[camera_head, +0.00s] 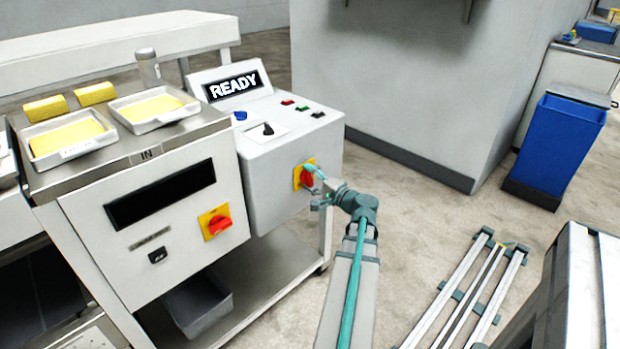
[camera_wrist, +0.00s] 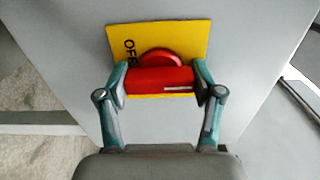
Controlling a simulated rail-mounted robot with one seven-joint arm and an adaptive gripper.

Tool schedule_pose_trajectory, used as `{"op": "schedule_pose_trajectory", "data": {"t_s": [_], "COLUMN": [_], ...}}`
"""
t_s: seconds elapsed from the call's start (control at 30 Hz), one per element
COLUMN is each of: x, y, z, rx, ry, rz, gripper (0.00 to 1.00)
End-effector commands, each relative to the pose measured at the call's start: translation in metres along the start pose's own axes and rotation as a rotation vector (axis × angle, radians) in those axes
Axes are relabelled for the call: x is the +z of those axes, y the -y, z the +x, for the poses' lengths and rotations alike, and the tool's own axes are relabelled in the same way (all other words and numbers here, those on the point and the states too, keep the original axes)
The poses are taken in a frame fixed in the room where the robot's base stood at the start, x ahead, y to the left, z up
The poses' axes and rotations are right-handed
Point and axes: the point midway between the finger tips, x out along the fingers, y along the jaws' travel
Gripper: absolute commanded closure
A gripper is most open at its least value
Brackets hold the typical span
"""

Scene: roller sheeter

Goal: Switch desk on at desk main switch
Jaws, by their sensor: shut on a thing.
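The desk main switch is a red rotary handle (camera_wrist: 158,80) on a yellow plate (camera_wrist: 185,40), on the side of the grey control desk (camera_head: 262,190). In the wrist view its bar lies across the picture, between my two fingers, and "OFF" shows on the plate at left. My gripper (camera_wrist: 160,84) is shut on the red handle, one finger at each end of the bar. In the head view my gripper (camera_head: 314,186) reaches the yellow plate (camera_head: 297,176) and partly covers the red handle (camera_head: 307,176). The desk display (camera_head: 236,86) reads "READY".
A second red switch on a yellow plate (camera_head: 215,222) sits on the machine front at left. Two trays with yellow slabs (camera_head: 150,108) stand on the machine top. A blue bin (camera_head: 560,145) stands at right. Floor rails (camera_head: 465,290) lie right of my arm.

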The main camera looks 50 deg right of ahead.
Motion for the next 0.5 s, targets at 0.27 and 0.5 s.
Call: {"op": "schedule_pose_trajectory", "data": {"t_s": [0.27,0.5], "x": [0.0005,0.0001], "y": [-0.0005,-0.0002], "z": [-0.0004,-0.0002], "rx": [0.0,0.0], "ry": [0.0,0.0], "rz": [0.003,0.002], "gripper": [0.21,0.08]}}
